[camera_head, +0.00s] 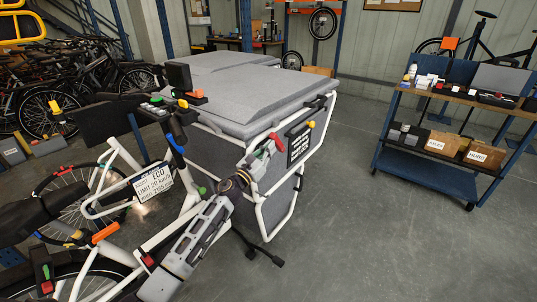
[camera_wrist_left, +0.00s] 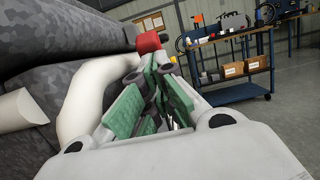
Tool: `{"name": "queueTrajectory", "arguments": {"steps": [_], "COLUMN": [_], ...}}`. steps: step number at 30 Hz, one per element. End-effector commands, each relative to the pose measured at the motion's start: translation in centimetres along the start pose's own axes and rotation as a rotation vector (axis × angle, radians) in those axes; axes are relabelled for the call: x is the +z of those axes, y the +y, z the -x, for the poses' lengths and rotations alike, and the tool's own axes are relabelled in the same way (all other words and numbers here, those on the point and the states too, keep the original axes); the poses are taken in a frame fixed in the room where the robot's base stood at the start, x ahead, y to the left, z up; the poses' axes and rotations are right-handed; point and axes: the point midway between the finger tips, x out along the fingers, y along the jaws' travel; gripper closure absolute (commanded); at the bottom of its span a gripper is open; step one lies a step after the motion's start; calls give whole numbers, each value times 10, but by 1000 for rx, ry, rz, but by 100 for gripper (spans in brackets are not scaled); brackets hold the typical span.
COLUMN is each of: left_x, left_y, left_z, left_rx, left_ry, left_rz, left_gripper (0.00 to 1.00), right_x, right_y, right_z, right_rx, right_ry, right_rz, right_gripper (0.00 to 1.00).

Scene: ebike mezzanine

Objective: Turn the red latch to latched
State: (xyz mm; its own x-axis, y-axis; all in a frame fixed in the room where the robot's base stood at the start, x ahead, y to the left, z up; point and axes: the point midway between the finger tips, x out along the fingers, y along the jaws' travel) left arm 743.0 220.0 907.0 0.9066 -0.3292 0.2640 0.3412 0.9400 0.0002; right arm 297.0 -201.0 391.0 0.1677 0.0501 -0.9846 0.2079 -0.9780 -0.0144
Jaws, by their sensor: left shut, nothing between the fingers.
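The red latch (camera_head: 275,138) is at the side of the grey cargo box (camera_head: 240,131), near the white tube frame. It also shows as a red block (camera_wrist_left: 148,42) just beyond the fingertips in the left wrist view. My left gripper (camera_head: 266,148) is shut and empty, its tips close to the latch. In the wrist view the green-padded fingers (camera_wrist_left: 152,68) point at the red block and overlap its lower edge. I cannot tell whether they touch it. The latch's pivot and its exact angle are hidden. My right gripper is not in view.
A white frame tube (camera_wrist_left: 84,96) runs close beside the left gripper. A dark label plate (camera_head: 299,143) and yellow knob (camera_head: 311,124) sit right of the latch. A blue cart (camera_head: 430,168) stands right, with clear floor between.

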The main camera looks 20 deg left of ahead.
Motion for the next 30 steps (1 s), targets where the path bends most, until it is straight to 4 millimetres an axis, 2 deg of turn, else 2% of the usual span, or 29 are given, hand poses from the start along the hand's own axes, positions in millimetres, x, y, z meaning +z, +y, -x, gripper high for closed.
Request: {"name": "queueTrajectory", "arguments": {"steps": [4, 15, 30], "left_x": [10, 21, 23], "left_y": [0, 0, 0], "left_z": [-9, -26, -30], "left_rx": [-1, -1, 0], "left_ry": [-1, 0, 1], "left_rz": [-3, -1, 0], "left_gripper": [100, 100, 100], "right_x": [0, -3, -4], "right_y": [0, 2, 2], "right_z": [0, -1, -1], "right_rx": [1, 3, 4], "right_ry": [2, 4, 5], "right_rz": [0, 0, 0], "right_gripper": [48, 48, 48]}}
